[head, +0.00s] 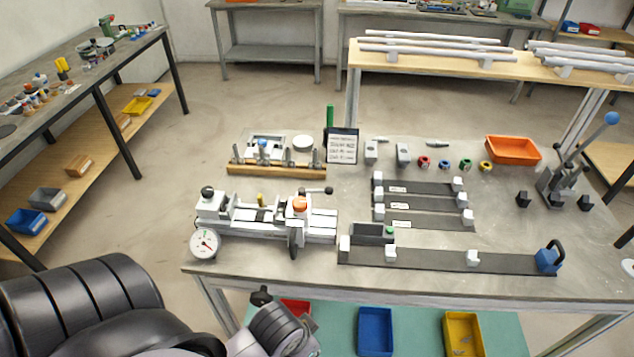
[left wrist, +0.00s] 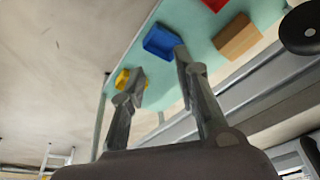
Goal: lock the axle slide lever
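The axle fixture (head: 265,215) is a pale metal slide unit at the left front of the workbench in the head view. I cannot tell whether this lever is locked. A dial gauge (head: 203,244) is at its left front. My left arm comes in at the bottom left, below the bench's front edge, apart from the fixture. My left gripper (left wrist: 158,62) has its fingers spread and empty in the left wrist view. My right gripper is not seen.
Blue (head: 375,331) and yellow (head: 464,334) bins stand on the shelf below the bench. A long dark bar with a blue handle (head: 549,257) lies right of the fixture. A wooden rack (head: 276,170) stands behind it. A blue-knobbed lever press (head: 565,180) is at the right.

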